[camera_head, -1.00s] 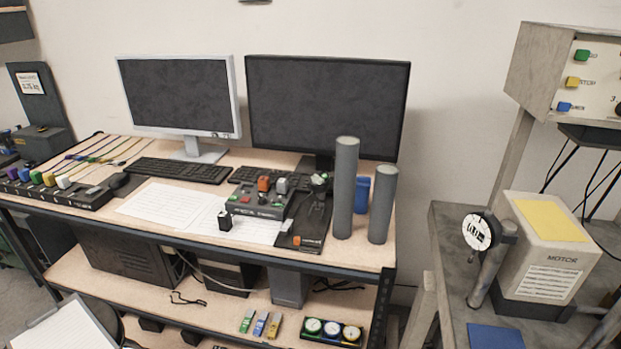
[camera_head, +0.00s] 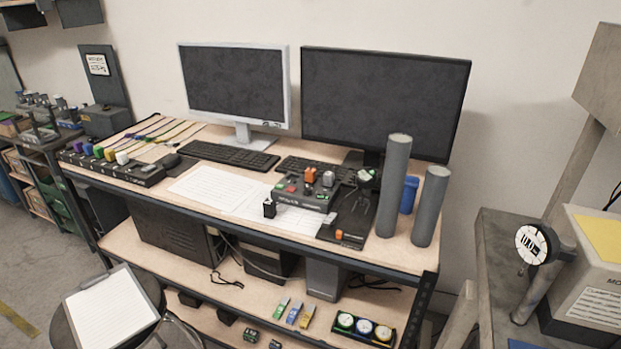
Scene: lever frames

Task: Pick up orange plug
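An orange plug-like block (camera_head: 310,175) stands upright on a small dark grey box with buttons (camera_head: 305,194), in the middle of the desk in front of the right monitor. A grey block (camera_head: 328,179) stands beside it on the same box. The block is small in this view, so its pins and exact seating cannot be made out. My gripper is not in view.
The desk (camera_head: 215,205) carries two monitors, keyboards, paper sheets and a power strip (camera_head: 110,167) with several coloured plugs at left. Two tall grey cylinders (camera_head: 394,185) (camera_head: 429,207) stand to the right of the box. A black tray (camera_head: 347,216) lies between.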

